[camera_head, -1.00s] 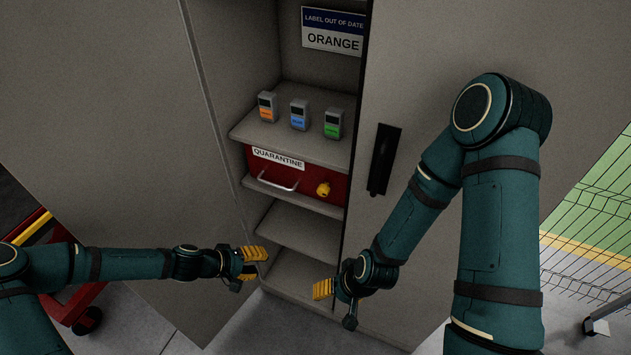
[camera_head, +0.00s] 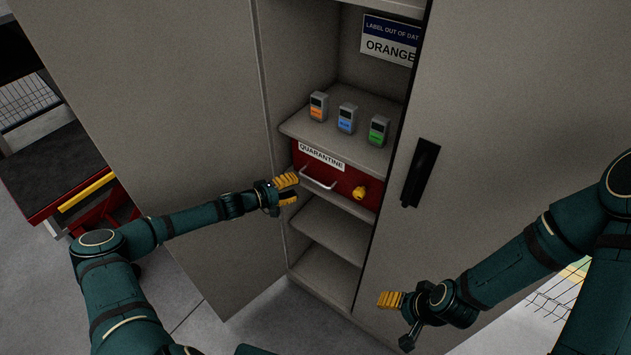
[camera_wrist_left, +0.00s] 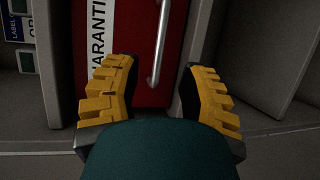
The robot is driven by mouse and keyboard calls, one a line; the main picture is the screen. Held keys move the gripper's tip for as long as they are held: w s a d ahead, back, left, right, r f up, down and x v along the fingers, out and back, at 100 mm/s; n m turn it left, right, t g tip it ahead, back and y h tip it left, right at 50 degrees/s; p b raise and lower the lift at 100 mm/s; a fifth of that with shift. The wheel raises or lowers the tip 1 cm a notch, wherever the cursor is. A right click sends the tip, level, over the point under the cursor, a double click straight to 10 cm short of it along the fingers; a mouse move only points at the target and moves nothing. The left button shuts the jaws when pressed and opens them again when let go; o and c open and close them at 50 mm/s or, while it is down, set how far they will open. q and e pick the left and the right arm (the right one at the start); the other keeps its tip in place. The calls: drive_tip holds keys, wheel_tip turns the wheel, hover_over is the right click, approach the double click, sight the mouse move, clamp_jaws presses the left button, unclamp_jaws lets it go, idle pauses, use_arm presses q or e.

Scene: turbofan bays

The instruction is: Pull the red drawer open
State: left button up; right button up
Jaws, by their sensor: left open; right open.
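The red drawer (camera_head: 336,191) sits in the cabinet under a shelf, with a white "QUARANTINE" label (camera_head: 321,157), a silver bar handle (camera_head: 319,184) and a yellow knob-like part (camera_head: 359,192). It looks shut. My left gripper (camera_head: 287,189) is open and empty, just left of the handle. In the left wrist view the handle (camera_wrist_left: 160,45) shows ahead between the open yellow fingers (camera_wrist_left: 155,100), apart from them as far as I can tell. My right gripper (camera_head: 391,300) is open and empty, low in front of the right door.
Three small devices with orange (camera_head: 318,107), blue (camera_head: 346,118) and green (camera_head: 379,130) labels stand on the shelf above the drawer. The right cabinet door (camera_head: 480,130) has a black handle (camera_head: 420,173). A red cart (camera_head: 60,175) stands at the left. Shelves below the drawer are empty.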

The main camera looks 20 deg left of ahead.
sight(312, 181)
use_arm(q)
drive_tip(key=x, duration=0.8)
drive_tip(key=shift+s, duration=0.1)
clamp_jaws()
